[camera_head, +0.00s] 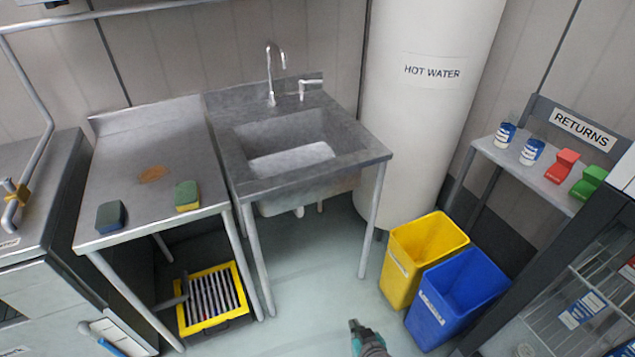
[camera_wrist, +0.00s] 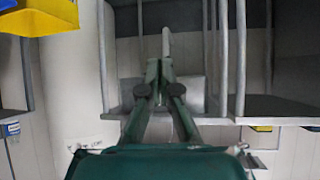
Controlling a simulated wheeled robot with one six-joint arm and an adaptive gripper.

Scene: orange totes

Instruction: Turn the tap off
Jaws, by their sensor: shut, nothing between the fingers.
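The silver tap (camera_head: 270,75) stands at the back of the grey metal sink (camera_head: 235,165), its curved spout upright. A small lever handle (camera_head: 308,84) is beside it on the right and points sideways. I cannot tell if water runs; the basin floor has a pale patch. My gripper (camera_head: 353,324) is low at the bottom edge of the head view, in front of the sink and well apart from the tap. In the wrist view my gripper (camera_wrist: 159,64) is shut and empty, with sink legs around it. The tap is not visible there.
A yellow bin (camera_head: 398,262) and a blue bin (camera_head: 428,312) stand right of the sink. A white hot water tank (camera_head: 420,120) is behind them. The floor before the sink is clear.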

